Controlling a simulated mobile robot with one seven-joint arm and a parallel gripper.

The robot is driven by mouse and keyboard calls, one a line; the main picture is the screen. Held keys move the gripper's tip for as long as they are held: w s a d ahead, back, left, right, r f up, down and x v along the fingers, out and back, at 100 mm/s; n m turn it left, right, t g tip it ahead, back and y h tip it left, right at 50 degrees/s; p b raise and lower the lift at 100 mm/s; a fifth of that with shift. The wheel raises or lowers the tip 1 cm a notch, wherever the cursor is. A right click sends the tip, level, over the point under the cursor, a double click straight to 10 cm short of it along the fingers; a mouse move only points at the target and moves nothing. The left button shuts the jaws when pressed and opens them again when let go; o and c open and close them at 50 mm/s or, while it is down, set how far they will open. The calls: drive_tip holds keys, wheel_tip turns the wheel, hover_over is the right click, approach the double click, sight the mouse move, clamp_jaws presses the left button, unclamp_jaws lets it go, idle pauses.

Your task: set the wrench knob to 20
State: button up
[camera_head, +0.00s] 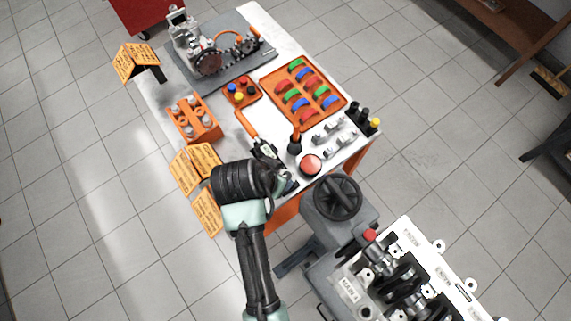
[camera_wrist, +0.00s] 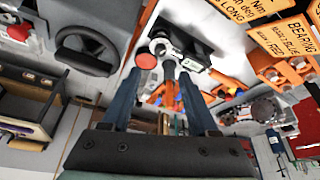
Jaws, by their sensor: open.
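The wrench (camera_head: 266,149) lies on the table in the head view, with an orange handle and a dark body. In the wrist view, its dark and pale body (camera_wrist: 190,58) seems to show just beyond my fingers. I cannot make out its knob or any number on its scale. My gripper (camera_wrist: 158,76) is open, with nothing seen held between its two dark blue fingers. In the head view, my gripper (camera_head: 287,183) is at the table's near edge, close to the wrench's near end and partly hidden by my wrist.
A round red-topped piece (camera_head: 311,164) and a dark tool with an orange handle (camera_head: 295,144) stand close by on the right. The orange tray (camera_head: 266,87) of coloured shells lies beyond. A black handwheel (camera_head: 337,198) and engine stand are at the lower right. Orange signs (camera_head: 185,172) stand left.

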sight(287, 175)
drive_tip(key=x, duration=1.1)
drive_tip(key=shift+w+p, duration=0.15)
drive_tip(key=shift+p, duration=0.2)
clamp_jaws()
